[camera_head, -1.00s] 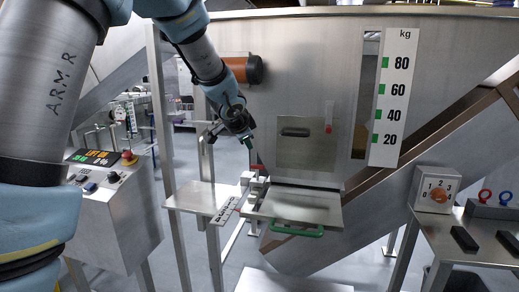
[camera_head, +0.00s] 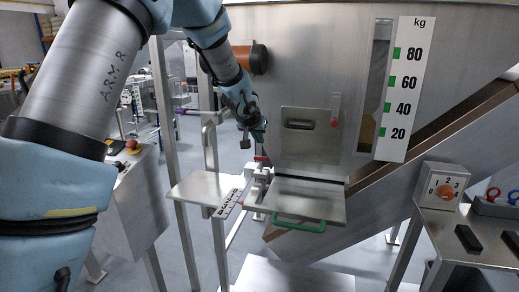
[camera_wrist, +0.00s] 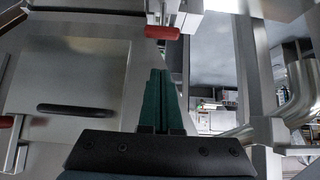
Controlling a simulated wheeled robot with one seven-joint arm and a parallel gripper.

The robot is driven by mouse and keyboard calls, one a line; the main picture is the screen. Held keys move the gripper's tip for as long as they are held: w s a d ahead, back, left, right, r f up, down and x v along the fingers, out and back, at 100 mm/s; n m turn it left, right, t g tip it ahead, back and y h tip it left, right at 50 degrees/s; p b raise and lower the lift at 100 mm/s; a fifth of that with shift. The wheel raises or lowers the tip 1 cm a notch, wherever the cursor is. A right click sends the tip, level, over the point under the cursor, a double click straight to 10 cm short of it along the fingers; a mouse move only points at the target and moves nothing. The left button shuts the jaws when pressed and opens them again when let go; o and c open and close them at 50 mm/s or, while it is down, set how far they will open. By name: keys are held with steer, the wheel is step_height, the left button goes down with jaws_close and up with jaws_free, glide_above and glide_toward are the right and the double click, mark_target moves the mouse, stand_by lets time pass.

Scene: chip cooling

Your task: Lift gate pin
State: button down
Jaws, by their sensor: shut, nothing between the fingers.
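My gripper (camera_head: 262,134) is shut and empty, its green fingers pressed together beside the left edge of the steel gate plate (camera_head: 309,150). In the wrist view the fingers (camera_wrist: 158,75) point toward a red-handled pin or latch (camera_wrist: 162,32), with a gap between them. This red handle also shows in the head view (camera_head: 261,158), just below the fingertips. A second small red-tipped piece (camera_head: 335,123) hangs at the right of the plate. I cannot tell for sure which one is the gate pin. The plate has a dark handle slot (camera_wrist: 75,108).
Below the plate is a steel tray with a green handle (camera_head: 298,225). A side shelf (camera_head: 200,188) and a marked scale beam (camera_head: 229,203) lie to its left. A kg scale board (camera_head: 400,90) and a dial box (camera_head: 440,186) stand at the right.

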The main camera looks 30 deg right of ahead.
glide_above(261, 166)
steer(key=a, duration=0.1)
steer(key=shift+s+f, duration=0.15)
steer(key=shift+f, duration=1.05)
steer(key=shift+s+f, duration=0.15)
steer(key=shift+f, duration=1.05)
steer(key=shift+f+b, duration=0.7)
steer(key=shift+r, duration=0.1)
